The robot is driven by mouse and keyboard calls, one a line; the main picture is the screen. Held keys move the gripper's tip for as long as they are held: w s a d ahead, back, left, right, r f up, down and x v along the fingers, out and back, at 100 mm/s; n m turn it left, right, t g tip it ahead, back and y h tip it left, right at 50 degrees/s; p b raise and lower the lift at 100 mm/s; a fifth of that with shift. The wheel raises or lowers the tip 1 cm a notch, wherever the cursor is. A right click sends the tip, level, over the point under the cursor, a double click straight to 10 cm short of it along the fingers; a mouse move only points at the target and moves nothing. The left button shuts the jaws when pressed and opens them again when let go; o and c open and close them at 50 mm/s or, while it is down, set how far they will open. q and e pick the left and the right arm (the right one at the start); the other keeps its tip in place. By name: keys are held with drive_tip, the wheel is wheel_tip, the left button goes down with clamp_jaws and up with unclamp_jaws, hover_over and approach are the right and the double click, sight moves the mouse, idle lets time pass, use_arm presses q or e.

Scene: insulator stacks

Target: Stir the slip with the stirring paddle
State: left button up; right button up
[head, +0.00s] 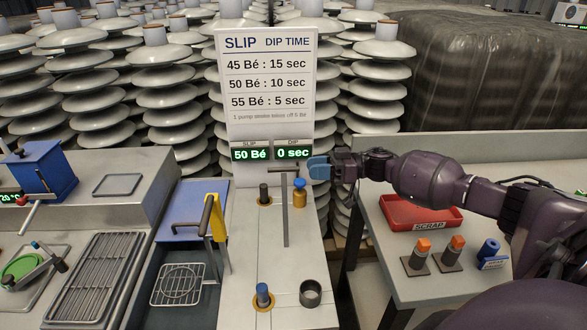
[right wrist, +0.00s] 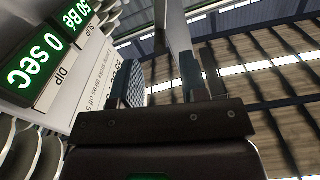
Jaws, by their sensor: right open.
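A grey T-shaped bar (head: 285,212), which looks like the stirring paddle, stands upright over the pale counter top. Its crossbar is at the top, just left of my right gripper (head: 319,168). The right gripper is open, its blue fingertips pointing left above a brass fitting with a blue knob (head: 299,190). In the right wrist view the fingers (right wrist: 165,85) stand apart, with a pale post behind them. I cannot tell if they touch the bar. The slip's surface cannot be made out. The display (head: 272,152) reads "50 Bé" and "0 sec". My left gripper is out of view.
A sign (head: 268,85) stands behind the counter. A yellow lever with a black handle (head: 216,222) and a basin with a wire rack (head: 180,285) are to the left. A dark open cup (head: 310,293) is in front. A red scrap tray (head: 420,213) is on the right table.

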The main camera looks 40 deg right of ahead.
sight(294, 169)
drive_tip(key=x, duration=0.6)
drive_tip(key=shift+s, duration=0.1)
clamp_jaws()
